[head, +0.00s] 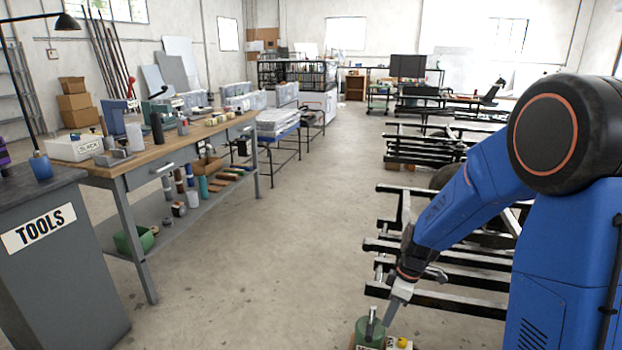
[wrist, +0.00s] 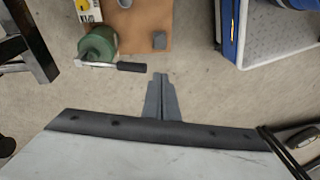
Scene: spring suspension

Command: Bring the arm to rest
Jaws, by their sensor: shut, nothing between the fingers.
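My arm reaches down at the right of the head view. My gripper (head: 389,316) points down beside a green round container (head: 369,335) at the bottom edge. In the wrist view, my gripper's two grey fingers (wrist: 160,76) lie together with nothing between them. The green container (wrist: 97,43) is to their upper left there, with a black-handled tool (wrist: 130,66) at its side. The fingers appear apart from both. The lower part of the container is cut off in the head view.
Black metal frames (head: 440,280) stand close behind my arm. A wooden-topped workbench (head: 170,152) and a grey TOOLS cabinet (head: 55,270) are at left. The floor (head: 270,260) between is clear.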

